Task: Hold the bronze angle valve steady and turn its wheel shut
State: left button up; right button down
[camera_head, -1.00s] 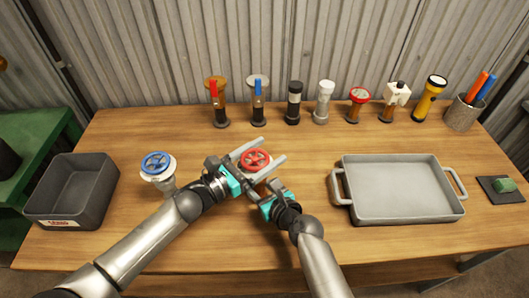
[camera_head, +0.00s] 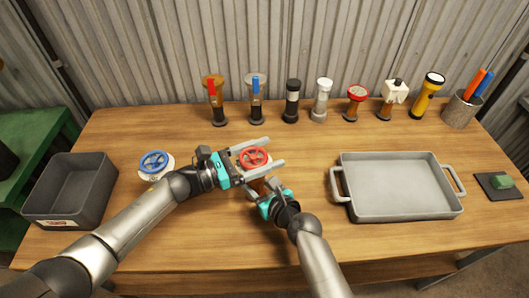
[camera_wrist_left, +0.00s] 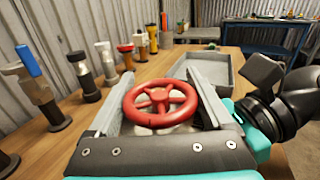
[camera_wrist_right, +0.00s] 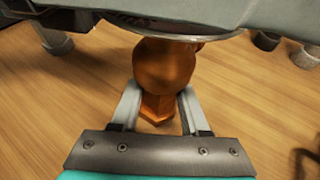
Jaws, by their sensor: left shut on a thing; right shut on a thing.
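The bronze angle valve stands on the bench under my arms, with its red wheel (camera_head: 253,157) on top. My left gripper (camera_head: 272,152) is shut on the wheel, one finger on either side of the rim. The left wrist view shows the wheel (camera_wrist_left: 160,103) between the two fingers. My right gripper (camera_head: 266,185) is shut on the bronze valve body (camera_wrist_right: 163,70), low down below the wheel. Its fingers flank the lower body in the right wrist view. My left gripper covers the top of the valve there.
A valve with a blue wheel (camera_head: 154,162) stands close by my left wrist. A dark grey bin (camera_head: 70,205) is at the left, a grey tray (camera_head: 400,210) at the right. Several valves and torches line the back. Bare wood lies between the valve and that row.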

aim_at(240, 163)
pick_arm(q)
jog(key=o, duration=1.2)
jog(key=shift+c, duration=0.2)
jog(key=v, duration=1.2)
jog(key=shift+f, duration=0.1)
